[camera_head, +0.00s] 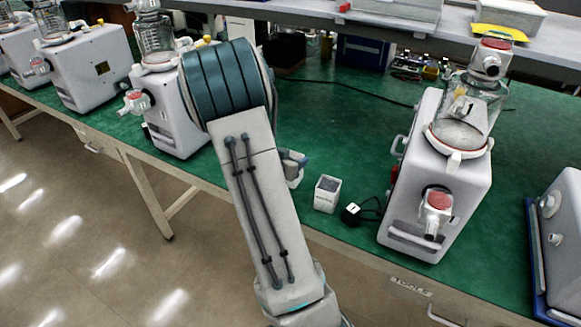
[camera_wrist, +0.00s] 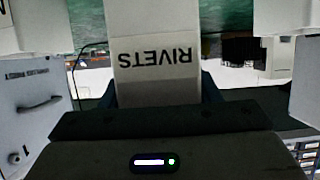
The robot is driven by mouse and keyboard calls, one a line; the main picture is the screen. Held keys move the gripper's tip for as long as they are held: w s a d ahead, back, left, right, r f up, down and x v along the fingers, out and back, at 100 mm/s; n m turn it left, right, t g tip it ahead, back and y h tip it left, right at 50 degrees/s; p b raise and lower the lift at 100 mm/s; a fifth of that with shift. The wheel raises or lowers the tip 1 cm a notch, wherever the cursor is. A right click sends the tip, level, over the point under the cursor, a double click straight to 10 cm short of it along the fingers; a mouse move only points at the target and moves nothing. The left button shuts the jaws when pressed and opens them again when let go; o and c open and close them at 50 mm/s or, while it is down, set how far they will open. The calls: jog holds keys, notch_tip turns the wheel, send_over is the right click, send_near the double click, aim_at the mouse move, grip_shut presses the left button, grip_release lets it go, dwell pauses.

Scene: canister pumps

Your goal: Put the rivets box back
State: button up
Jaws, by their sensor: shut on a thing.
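The rivets box (camera_wrist: 155,72) is pale, with dark RIVETS lettering that appears upside down in the wrist view. My gripper (camera_wrist: 158,97) is shut on it; the dark gripper body covers the lower part of that view, and bluish finger parts show at both sides of the box. I cannot make out the rivets box in the head view.
A small white open box (camera_head: 327,194) stands on the green bench (camera_head: 335,120), with a black cube-like part (camera_head: 352,213) beside it. A canister pump (camera_head: 432,190) stands to the right; several more stand left. Bare bench lies behind the small box.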

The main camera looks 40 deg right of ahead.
jog(key=shift+w+d+f, duration=0.1)
jog(key=shift+w+f, duration=0.2)
jog(key=shift+w, duration=0.1)
jog(key=shift+f, duration=1.9)
jog(key=shift+f, duration=0.25)
jog(key=o, duration=1.2)
jog(key=shift+c, duration=0.2)
jog(key=shift+r, duration=0.15)
